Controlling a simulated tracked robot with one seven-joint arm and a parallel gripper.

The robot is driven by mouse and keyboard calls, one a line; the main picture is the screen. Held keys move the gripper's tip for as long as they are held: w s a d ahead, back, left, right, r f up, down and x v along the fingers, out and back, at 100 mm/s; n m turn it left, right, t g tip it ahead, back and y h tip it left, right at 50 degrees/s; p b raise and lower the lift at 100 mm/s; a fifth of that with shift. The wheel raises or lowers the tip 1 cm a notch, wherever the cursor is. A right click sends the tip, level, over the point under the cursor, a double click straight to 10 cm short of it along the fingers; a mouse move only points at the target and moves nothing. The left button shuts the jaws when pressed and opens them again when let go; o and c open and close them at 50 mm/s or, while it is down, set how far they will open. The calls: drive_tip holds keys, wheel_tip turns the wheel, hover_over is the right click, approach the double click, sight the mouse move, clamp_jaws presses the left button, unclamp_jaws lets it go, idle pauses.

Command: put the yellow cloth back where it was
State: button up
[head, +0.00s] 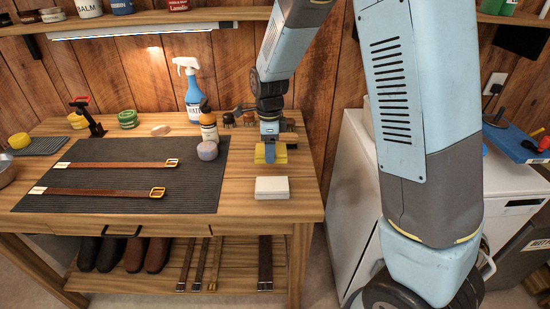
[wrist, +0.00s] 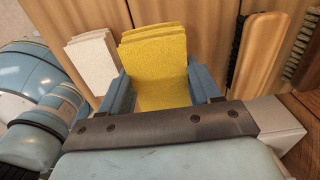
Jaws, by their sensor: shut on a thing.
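The yellow cloth (head: 260,154) is a folded, layered pad near the right end of the wooden workbench. My gripper (head: 271,153) is shut on it, pointing down. In the wrist view the yellow cloth (wrist: 155,62) sits between my two blue fingers (wrist: 168,88), its folded layers showing. Whether its underside touches the bench top I cannot tell. A white folded cloth (head: 272,188) lies on the bench just in front of my gripper; a white layered pad (wrist: 92,65) also shows beside the yellow one in the wrist view.
Brushes (head: 228,120) stand behind my gripper; one shows in the wrist view (wrist: 258,55). Two leather straps (head: 115,164) lie on the dark mat (head: 200,188). The bench's right edge is close.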

sight(272, 167)
drive_tip(key=shift+w+d+f, duration=0.25)
drive_tip(key=shift+w+f, duration=0.55)
drive_tip(key=shift+f, duration=0.2)
drive_tip(key=shift+w+f, duration=0.1)
drive_tip(key=shift+f, duration=1.5)
drive_tip(key=o, duration=1.1)
